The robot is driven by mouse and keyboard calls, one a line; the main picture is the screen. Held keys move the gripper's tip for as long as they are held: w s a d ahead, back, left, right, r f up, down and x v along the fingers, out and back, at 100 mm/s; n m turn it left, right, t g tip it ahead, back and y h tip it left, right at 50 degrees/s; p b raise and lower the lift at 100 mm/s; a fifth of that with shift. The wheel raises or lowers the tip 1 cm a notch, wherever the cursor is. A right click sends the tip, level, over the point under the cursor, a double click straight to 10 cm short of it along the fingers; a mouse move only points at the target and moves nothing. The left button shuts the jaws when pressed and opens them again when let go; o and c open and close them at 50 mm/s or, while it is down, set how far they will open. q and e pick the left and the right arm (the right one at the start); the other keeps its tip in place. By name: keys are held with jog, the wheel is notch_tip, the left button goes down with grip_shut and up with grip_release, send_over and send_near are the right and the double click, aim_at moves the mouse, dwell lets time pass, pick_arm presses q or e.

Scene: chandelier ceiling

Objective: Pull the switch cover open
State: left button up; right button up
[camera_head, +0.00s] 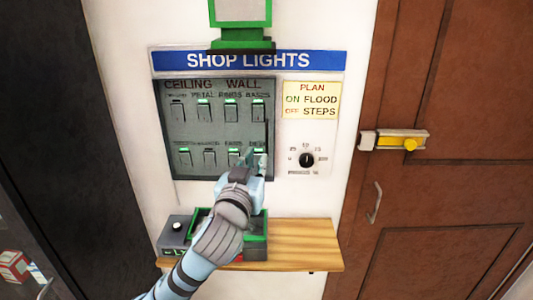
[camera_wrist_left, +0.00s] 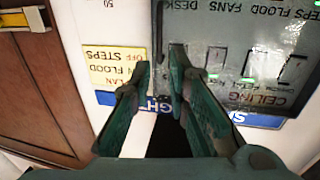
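The switch cover (camera_head: 218,128) is a grey see-through panel over two rows of switches, under the blue SHOP LIGHTS sign. It looks closed against the wall plate. A dark upright handle (camera_head: 268,134) runs along its right edge. My left gripper (camera_head: 256,163) is at the cover's lower right corner and hides part of it. In the left wrist view my left gripper (camera_wrist_left: 160,55) is open, its fingertips apart, with a thin dark strip, seemingly the handle, in the gap between them. I cannot tell whether the fingers touch it. My right gripper is not in view.
A yellow note (camera_head: 312,100) and a black dial (camera_head: 306,160) are right of the cover. A wooden shelf (camera_head: 305,245) below holds a grey-and-green box (camera_head: 176,230). A green-framed object (camera_head: 240,12) is above. A brown door (camera_head: 450,200) with a yellow latch (camera_head: 410,143) stands at right.

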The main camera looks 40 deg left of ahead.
aim_at(267, 141)
pick_arm(q)
jog(key=x, duration=1.2)
jog(key=shift+f+p, duration=0.15)
jog(key=shift+p, duration=0.25)
jog(key=shift+w, duration=0.1)
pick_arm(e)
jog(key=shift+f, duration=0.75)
pick_arm(q)
jog(key=shift+c, duration=0.6)
grip_shut()
